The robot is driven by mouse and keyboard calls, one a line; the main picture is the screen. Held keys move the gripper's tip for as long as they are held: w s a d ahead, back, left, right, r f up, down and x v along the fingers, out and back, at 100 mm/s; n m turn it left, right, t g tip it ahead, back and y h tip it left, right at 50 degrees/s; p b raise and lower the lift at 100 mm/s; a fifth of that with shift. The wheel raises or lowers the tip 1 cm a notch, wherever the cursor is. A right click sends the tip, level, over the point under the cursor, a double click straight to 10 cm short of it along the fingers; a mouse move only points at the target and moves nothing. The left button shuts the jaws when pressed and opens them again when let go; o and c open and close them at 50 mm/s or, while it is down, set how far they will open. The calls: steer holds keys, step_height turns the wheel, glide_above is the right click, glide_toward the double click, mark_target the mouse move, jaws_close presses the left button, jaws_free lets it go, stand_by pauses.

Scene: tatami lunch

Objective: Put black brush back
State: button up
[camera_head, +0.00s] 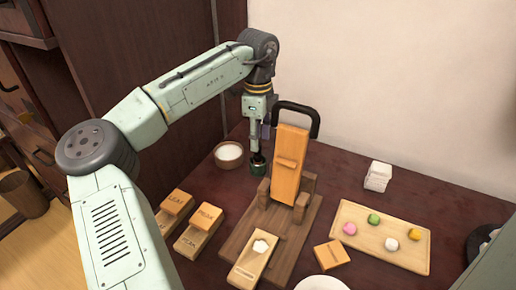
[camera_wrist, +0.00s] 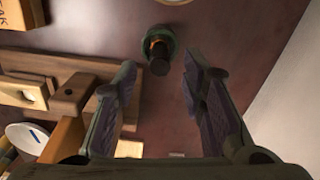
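A dark upright rod, which looks like the black brush (camera_wrist: 159,60), stands in or on a small green round base (camera_wrist: 161,40) in the wrist view. It has a brown band near the base. The brush lies ahead of the gap between the fingertips. In the head view my gripper (camera_head: 264,130) points down above the green base, and finger details are too small to tell.
A wooden press (camera_head: 288,165) with a black handle (camera_head: 300,108) stands close right of my gripper. Labelled wooden blocks (camera_head: 199,230), a sweets tray (camera_head: 400,255) and a white block (camera_head: 378,177) lie around. The wall is behind.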

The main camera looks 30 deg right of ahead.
step_height(320, 180, up, 7)
steer(key=shift+r, duration=0.15)
stand_by(0.6)
